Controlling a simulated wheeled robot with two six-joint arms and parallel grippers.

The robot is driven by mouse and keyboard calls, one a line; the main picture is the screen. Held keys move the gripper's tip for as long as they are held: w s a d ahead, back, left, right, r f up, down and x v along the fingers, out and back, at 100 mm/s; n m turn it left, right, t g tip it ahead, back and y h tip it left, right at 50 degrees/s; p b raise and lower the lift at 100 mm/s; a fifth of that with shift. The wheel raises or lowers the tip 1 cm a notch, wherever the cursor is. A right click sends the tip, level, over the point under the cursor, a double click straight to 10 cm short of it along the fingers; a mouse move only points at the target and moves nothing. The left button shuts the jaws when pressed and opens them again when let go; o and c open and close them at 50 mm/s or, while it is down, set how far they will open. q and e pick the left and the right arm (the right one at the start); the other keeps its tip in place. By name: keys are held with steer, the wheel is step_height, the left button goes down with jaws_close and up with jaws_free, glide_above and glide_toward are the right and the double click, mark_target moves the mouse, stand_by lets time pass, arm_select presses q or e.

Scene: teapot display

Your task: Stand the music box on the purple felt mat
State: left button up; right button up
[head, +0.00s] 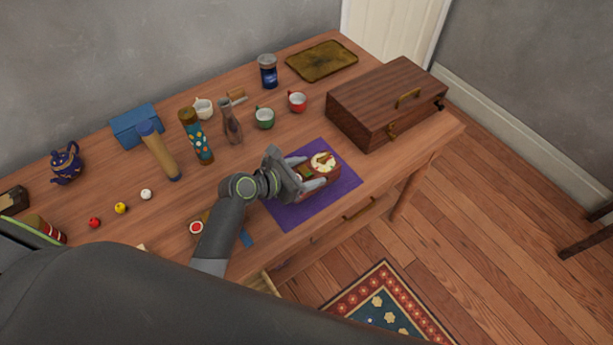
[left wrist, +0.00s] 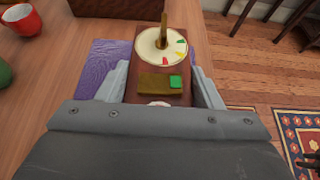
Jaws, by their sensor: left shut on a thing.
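The music box (head: 328,173) is a small reddish-brown box with a cream disc on top. In the left wrist view the music box (left wrist: 198,52) shows the disc with coloured marks, an upright brass-coloured piece, and a brass plate with a green square. My left gripper (head: 311,177) is shut on its sides, from the near left. The purple felt mat (head: 290,213) lies flat near the table's front edge, and the box is over it, looking upright. The mat also shows in the left wrist view (left wrist: 97,72). Whether the box's underside touches the mat is hidden.
A large wooden chest (head: 385,103) stands right of and behind the mat. A green cup (head: 264,119), a red cup (head: 298,103) and a brown bottle (head: 232,127) stand behind it. A patterned cylinder (head: 199,143) stands farther left. The table's front edge is close to the mat.

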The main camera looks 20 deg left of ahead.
arm_select(q)
steer(key=shift+f, duration=1)
steer(key=shift+f, duration=0.2)
steer(key=o, duration=1.2)
steer(key=shift+r, duration=0.15)
steer(key=v, duration=1.2)
